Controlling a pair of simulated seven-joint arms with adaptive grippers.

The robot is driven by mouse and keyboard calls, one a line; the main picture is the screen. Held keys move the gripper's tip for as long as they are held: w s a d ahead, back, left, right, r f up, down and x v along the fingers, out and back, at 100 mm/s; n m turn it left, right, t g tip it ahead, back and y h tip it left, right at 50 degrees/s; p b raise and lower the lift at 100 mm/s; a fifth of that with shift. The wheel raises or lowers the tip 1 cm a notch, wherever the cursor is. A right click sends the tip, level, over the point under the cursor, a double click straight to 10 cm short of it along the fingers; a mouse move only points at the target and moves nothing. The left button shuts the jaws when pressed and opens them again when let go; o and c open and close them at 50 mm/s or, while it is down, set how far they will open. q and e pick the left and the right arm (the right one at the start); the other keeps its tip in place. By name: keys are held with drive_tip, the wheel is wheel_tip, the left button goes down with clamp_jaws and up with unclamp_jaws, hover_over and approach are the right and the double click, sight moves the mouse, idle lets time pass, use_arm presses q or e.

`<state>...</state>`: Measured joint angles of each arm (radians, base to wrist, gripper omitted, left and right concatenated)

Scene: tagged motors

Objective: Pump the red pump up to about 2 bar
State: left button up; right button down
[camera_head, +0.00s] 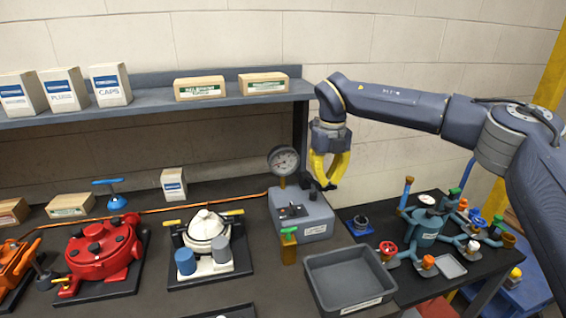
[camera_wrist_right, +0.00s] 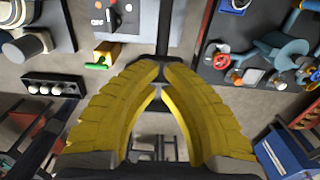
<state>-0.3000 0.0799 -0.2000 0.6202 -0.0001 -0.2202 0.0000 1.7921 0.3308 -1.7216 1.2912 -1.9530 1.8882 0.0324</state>
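A red pump-like unit (camera_head: 103,252) with several black caps sits on a black plate at the left of the bench in the head view. A round dial gauge (camera_head: 284,160) stands upright on a grey box (camera_head: 302,218) near the middle; its reading is too small to tell. The box also shows at the top of the right wrist view (camera_wrist_right: 122,18). My right gripper (camera_head: 329,186) hangs to the right of the gauge, pointing down, far from the red unit. Its yellow fingertips (camera_wrist_right: 162,68) are together with nothing between them. My left gripper is out of view.
A grey bin (camera_head: 350,300) stands in front of the gauge box. A white-and-black unit (camera_head: 207,242) lies between it and the red unit. A blue T-handle (camera_head: 115,202) stands behind the red unit. A teal valve assembly (camera_head: 427,228) fills the right table. A shelf (camera_head: 150,104) runs behind.

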sight(326, 188)
drive_tip(key=shift+f, duration=3.2)
drive_tip(key=shift+r, duration=1.6)
drive_tip(key=shift+s+r, duration=0.1)
drive_tip(key=shift+r, duration=1.6)
drive_tip(key=shift+f, duration=0.1)
